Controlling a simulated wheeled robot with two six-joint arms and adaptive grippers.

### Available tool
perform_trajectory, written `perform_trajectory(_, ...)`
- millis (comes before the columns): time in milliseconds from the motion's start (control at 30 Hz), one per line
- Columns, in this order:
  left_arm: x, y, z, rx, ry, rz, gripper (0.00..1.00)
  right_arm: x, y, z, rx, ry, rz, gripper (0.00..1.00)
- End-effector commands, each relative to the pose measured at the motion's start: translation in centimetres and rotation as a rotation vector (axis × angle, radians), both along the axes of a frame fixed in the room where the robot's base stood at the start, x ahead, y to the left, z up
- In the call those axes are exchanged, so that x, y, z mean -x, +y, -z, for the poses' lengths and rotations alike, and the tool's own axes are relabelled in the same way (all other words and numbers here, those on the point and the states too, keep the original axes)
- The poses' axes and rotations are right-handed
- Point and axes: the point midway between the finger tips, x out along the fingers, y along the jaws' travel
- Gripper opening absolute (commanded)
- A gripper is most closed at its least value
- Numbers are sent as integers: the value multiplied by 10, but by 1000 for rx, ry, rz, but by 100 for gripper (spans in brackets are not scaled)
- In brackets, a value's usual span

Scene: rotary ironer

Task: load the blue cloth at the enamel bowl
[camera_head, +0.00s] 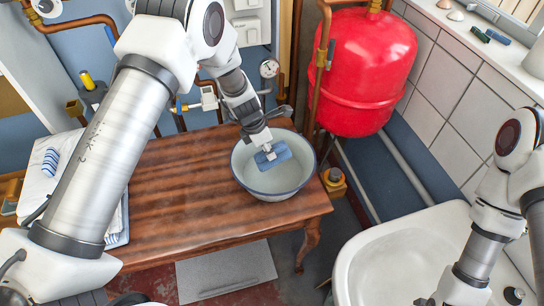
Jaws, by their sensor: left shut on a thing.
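The enamel bowl (243,178), white with a dark rim, stands on the right end of the wooden table. My left gripper (267,149) points down over the bowl and is shut on the blue cloth (274,157), a small folded piece. The cloth is within the bowl's outline; whether it touches the bowl inside is hard to tell. My right arm comes in at the lower right over the white basin, and its fingers are cut off by the bottom edge.
The wooden table (180,196) has clear room left of the bowl. White folded linen (38,184) with a blue-striped cloth (50,161) lies at its left end. A red tank (368,70) and pipes stand behind. A white basin (400,254) is at the lower right.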

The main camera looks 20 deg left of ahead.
Motion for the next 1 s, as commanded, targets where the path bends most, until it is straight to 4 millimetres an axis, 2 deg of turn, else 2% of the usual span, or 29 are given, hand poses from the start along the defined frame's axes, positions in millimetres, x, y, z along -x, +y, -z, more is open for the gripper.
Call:
perform_trajectory(33, 0, 0, -10, 0, 0, 0, 0, 0, 0, -10, 0, 0, 0, 40)
perform_trajectory(500, 0, 0, -54, 0, 0, 0, 0, 0, 0, -51, 0, 0, 0, 40)
perform_trajectory(1000, 0, 0, -54, 0, 0, 0, 0, 0, 0, -50, 0, 0, 0, 40)
